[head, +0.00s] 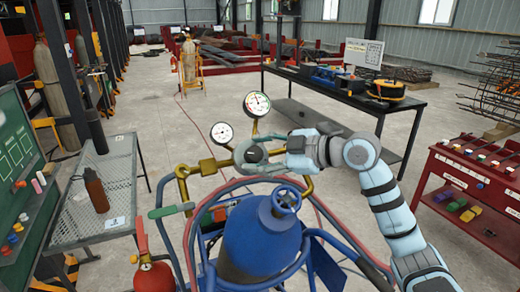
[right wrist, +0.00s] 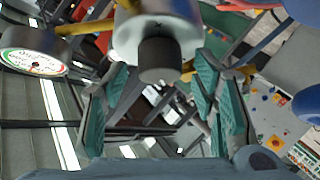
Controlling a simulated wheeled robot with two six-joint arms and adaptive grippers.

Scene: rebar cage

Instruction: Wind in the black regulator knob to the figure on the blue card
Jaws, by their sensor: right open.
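The black regulator knob (right wrist: 160,58) shows in the right wrist view, on the front of a silver regulator body (right wrist: 158,25). My right gripper (right wrist: 160,98) is open, with its teal-padded fingers on either side below the knob and a visible gap to each. In the head view the right gripper (head: 278,152) is at the regulator (head: 250,152), and the knob is not clear there. Two round gauges, an upper one (head: 257,104) and a left one (head: 221,132), stand on the brass fittings. A small card (head: 116,222) lies on the left table; its figure is unreadable. My left gripper is out of view.
A blue cylinder (head: 262,245) stands below the regulator, with hoses and a blue frame around it. A red extinguisher (head: 153,275) is at its left. A mesh table (head: 110,175) with a brown bottle (head: 96,190) stands left, a red cart (head: 470,175) right.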

